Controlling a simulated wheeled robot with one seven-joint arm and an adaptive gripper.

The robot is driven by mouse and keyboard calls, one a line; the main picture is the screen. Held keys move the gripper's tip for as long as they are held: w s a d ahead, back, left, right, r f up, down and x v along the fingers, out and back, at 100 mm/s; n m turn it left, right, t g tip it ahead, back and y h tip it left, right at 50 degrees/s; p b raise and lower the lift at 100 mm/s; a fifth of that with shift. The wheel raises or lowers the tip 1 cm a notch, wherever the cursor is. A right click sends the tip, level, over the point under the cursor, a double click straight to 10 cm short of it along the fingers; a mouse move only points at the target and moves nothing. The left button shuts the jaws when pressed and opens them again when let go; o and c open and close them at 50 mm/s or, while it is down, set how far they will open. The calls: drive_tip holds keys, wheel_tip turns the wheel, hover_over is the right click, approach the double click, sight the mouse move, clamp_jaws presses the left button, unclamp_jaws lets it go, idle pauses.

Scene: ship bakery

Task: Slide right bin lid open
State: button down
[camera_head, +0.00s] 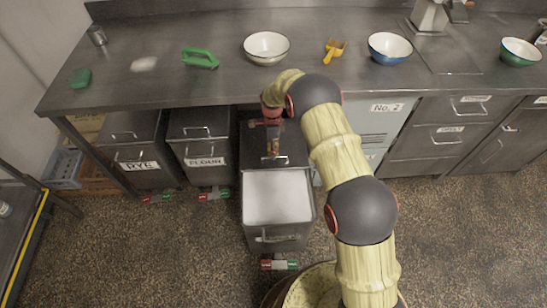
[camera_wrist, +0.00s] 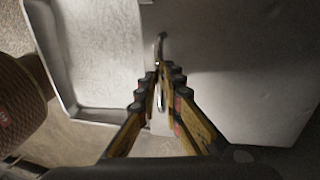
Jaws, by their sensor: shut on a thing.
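The right bin (camera_head: 278,224) is pulled out from under the counter and shows a white, powder-like inside at its front. Its metal lid (camera_head: 252,146) lies toward the back, under the counter's edge. In the wrist view the lid (camera_wrist: 235,100) is a flat sheet at the right, with the bin's open part and rim (camera_wrist: 72,105) at the left. My gripper (camera_head: 273,150) is above the lid's front part. In the wrist view my gripper (camera_wrist: 160,75) is shut on the lid's thin metal handle (camera_wrist: 161,45).
The rye bin (camera_head: 140,168) and flour bin (camera_head: 205,160) stand to the left under the counter (camera_head: 225,88).

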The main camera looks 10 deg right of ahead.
drive_tip(key=c, duration=1.9)
unclamp_jaws()
drive_tip(key=r, duration=0.4)
drive_tip(key=w+r, duration=0.1)
drive_tip(key=r, duration=0.3)
drive_tip(key=w+r, duration=0.1)
drive_tip(key=r, duration=0.2)
drive_tip(key=shift+w+r, duration=0.15)
drive_tip(key=shift+r, duration=0.25)
